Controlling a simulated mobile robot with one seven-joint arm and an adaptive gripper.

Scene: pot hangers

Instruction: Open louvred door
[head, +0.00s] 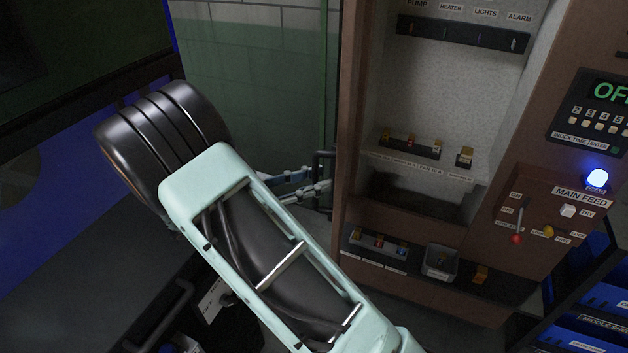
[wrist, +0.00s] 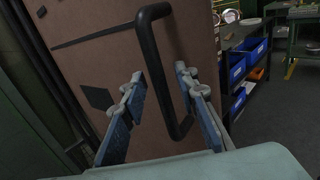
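A brown panel (wrist: 110,60) fills much of the wrist view and carries a long black bar handle (wrist: 152,60). A dark slot and a dark diamond patch show on it, but no louvres are clear. My gripper (wrist: 160,76) is open, with one blue-grey finger on each side of the handle bar in the picture. I cannot tell whether either finger touches it. In the head view my gripper (head: 316,180) is at the left side of the brown cabinet (head: 352,130), beside the dark handle (head: 323,160). The panel's face is hidden there.
The cabinet's open front shows switches and a tray (head: 440,262). A control panel with a blue lamp (head: 597,179) is at right. Blue bins (wrist: 237,70) stand on a rack right of the panel. Grey floor (wrist: 270,125) there is clear.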

